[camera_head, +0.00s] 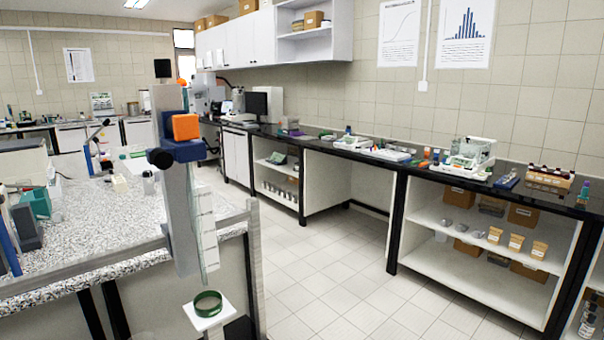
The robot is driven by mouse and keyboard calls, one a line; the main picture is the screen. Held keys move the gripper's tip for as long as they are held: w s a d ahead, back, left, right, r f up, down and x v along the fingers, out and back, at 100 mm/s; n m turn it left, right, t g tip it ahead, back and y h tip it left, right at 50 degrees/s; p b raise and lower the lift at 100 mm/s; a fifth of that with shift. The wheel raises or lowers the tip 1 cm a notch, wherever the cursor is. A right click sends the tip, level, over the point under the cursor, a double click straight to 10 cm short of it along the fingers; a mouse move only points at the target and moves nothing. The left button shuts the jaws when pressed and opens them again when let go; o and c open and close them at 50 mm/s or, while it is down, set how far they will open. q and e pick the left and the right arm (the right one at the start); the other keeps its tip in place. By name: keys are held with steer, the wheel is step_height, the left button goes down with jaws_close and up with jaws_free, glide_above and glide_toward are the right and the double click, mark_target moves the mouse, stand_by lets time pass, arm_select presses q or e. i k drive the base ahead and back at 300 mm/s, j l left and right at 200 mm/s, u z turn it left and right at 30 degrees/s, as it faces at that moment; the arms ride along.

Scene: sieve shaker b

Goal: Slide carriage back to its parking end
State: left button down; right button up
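A tall grey upright (180,215) stands at the front edge of the speckled bench, where a grey rail (85,271) runs along the edge. It looks like the carriage, but I cannot tell for sure. Near its top sit a blue block (184,151) with a black knob and an orange cube (186,127). A clear pane hangs along its right side. Below it, a small white plate (203,319) carries a round green sieve (208,303). Neither of my grippers shows. Which end of the rail is the parking end cannot be told.
The speckled bench (95,215) fills the left. A green box (36,203), a dark grey block (26,228) and a blue post (8,238) stand at its left. A long black counter (410,166) with lab items lines the right wall. The tiled floor between (330,265) is clear.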

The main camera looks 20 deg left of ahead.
mark_target(190, 230)
steer(key=u, duration=0.95)
steer(key=i+j+z, duration=0.15)
steer(key=k+j, duration=0.05)
steer(key=j, duration=0.05)
